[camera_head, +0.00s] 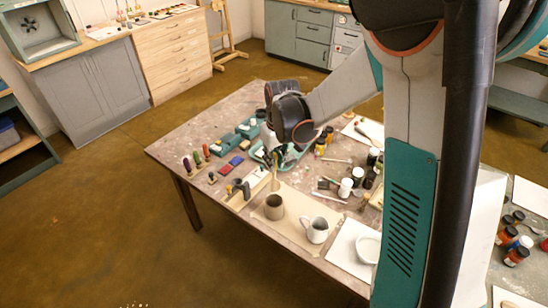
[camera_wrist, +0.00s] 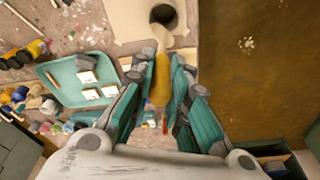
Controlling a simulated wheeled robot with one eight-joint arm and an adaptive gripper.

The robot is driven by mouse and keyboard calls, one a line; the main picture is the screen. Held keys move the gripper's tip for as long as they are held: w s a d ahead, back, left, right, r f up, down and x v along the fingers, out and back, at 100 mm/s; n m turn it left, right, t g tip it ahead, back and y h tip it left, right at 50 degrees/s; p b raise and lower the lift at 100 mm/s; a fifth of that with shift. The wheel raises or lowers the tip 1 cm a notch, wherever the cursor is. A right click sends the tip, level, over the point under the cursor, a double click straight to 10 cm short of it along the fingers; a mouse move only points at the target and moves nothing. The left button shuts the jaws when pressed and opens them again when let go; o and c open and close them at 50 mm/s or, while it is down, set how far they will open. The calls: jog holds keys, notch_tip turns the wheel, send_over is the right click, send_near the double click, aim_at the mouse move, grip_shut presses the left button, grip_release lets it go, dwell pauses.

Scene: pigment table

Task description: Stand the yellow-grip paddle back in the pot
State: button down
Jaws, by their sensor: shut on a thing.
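My gripper (camera_head: 268,152) is over the table and shut on the yellow-grip paddle (camera_head: 275,180). In the wrist view the paddle's yellow grip (camera_wrist: 158,82) lies between the two teal fingers (camera_wrist: 157,90). The paddle's pale end points toward the pot. The brown-grey pot (camera_head: 273,207) stands upright on a beige sheet, just in front of and below the gripper. Its dark round mouth (camera_wrist: 164,15) shows at the top of the wrist view. The paddle's pale tip appears close to the rim; I cannot tell whether it is over or inside the mouth.
A white mug (camera_head: 316,231) stands on the sheet right of the pot. A shallow wooden box (camera_head: 238,198) with upright dark pieces is left of the pot. A teal tray (camera_wrist: 68,98) with pale blocks lies beside the gripper. Jars and brushes crowd the table's right side.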

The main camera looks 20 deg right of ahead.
aim_at(274, 179)
jog(key=shift+f+b, duration=3.65)
jog(key=shift+f, duration=1.35)
jog(key=c, duration=1.5)
grip_release()
jog(key=shift+o, duration=0.2)
jog(key=r, duration=0.4)
jog(key=s+r, duration=0.1)
jog(key=r, duration=0.7)
jog(key=shift+s+d, duration=0.2)
jog(key=shift+s, duration=0.15)
